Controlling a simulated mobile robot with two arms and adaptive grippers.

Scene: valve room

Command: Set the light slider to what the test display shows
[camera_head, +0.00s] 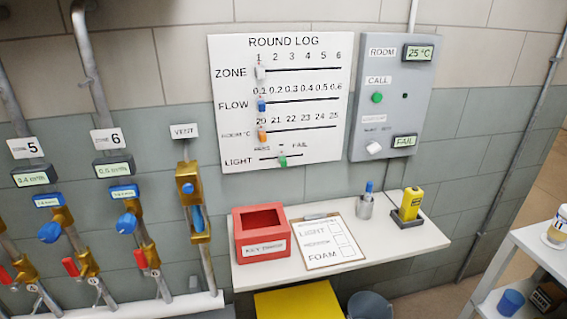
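The round log board (225,100) hangs on the wall with several slider rows. The green light slider (282,161) is on the bottom row, on a short track about midway between the PASS label on the left and the FAIL label on the right. The test display (404,141), low on the grey panel (370,105) to the right, reads FAIL. The white zone slider (260,72), blue flow slider (262,104) and orange room slider (262,136) are near the left ends of their tracks. Neither gripper shows in this view.
A white shelf (410,238) below the board holds a red key box (262,246), a clipboard (325,258), a pen cup (364,208) and a yellow device (411,203). Pipes with blue and red valve handles stand at the left. The wall before the board is unobstructed.

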